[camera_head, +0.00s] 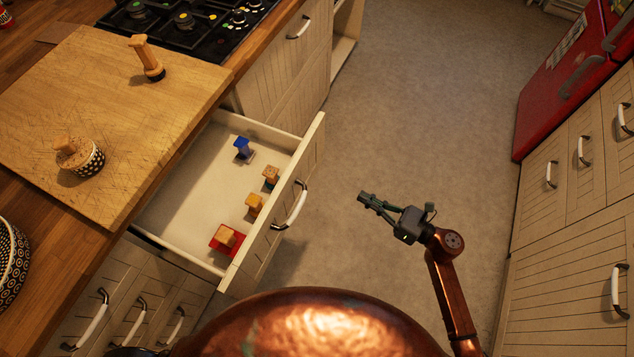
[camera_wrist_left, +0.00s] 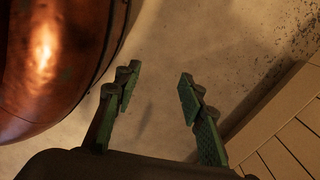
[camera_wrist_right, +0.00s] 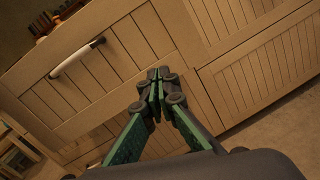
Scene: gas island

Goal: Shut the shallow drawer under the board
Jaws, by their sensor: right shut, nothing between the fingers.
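The shallow drawer (camera_head: 181,220) under the wooden board (camera_head: 93,105) is pulled out over the floor. Its front carries a white handle (camera_head: 291,206). Inside lie several small items: a blue one (camera_head: 242,147), two yellowish ones (camera_head: 254,204) and a red one (camera_head: 226,238). My right gripper (camera_head: 364,198) is shut and empty, to the right of the drawer front and apart from it. In the right wrist view the closed fingers (camera_wrist_right: 160,82) point toward the cabinet fronts, with a handle (camera_wrist_right: 77,58) at upper left. My left gripper (camera_wrist_left: 157,88) shows only in the left wrist view, open and empty above the floor.
A gas hob (camera_head: 192,22) is behind. A red fridge (camera_head: 570,75) and cabinets (camera_head: 570,215) line the right. The floor (camera_head: 420,110) between is clear.

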